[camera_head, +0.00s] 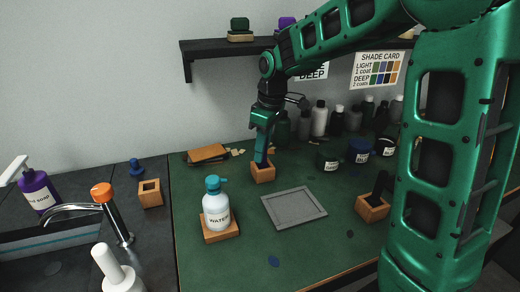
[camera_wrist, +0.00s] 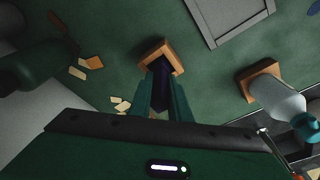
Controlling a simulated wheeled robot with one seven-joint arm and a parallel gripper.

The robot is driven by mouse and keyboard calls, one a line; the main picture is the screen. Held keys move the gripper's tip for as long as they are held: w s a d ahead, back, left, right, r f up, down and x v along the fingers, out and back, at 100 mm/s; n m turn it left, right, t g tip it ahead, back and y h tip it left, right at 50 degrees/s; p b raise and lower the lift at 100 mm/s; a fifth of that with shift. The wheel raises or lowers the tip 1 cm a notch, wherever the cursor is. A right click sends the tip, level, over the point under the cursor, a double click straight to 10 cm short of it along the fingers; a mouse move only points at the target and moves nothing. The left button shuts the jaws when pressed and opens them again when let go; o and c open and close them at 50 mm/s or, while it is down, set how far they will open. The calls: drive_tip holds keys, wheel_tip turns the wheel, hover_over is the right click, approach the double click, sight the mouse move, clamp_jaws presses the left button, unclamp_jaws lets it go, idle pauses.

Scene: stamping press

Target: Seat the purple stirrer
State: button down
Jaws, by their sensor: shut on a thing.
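The purple stirrer (camera_wrist: 160,72) is a dark purple piece between my gripper's fingers in the wrist view. My gripper (camera_head: 262,158) is shut on it and points down over a square wooden holder (camera_head: 263,174) on the green mat. In the wrist view, the same holder (camera_wrist: 172,50) lies just beyond my fingertips (camera_wrist: 163,84), and the stirrer's dark end overlaps its opening. I cannot tell how deep the end sits or whether it touches the bottom. The fingers hide most of the stirrer in the head view.
A grey tray (camera_head: 294,207) and a water bottle (camera_head: 216,208) on a wooden base stand in front. Another wooden holder (camera_head: 371,208) holds a dark stick at right. An empty-looking holder (camera_head: 150,193) stands left. Jars (camera_head: 320,119) line the back, below a shelf (camera_head: 222,46).

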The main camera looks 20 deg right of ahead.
drive_tip(key=shift+f, duration=0.15)
drive_tip(key=c, duration=1.6)
unclamp_jaws()
drive_tip(key=r, duration=0.7)
drive_tip(key=s+d+r, duration=0.1)
drive_tip(key=r, duration=0.2)
drive_tip(key=shift+d+r, duration=0.1)
drive_tip(key=shift+r, duration=0.25)
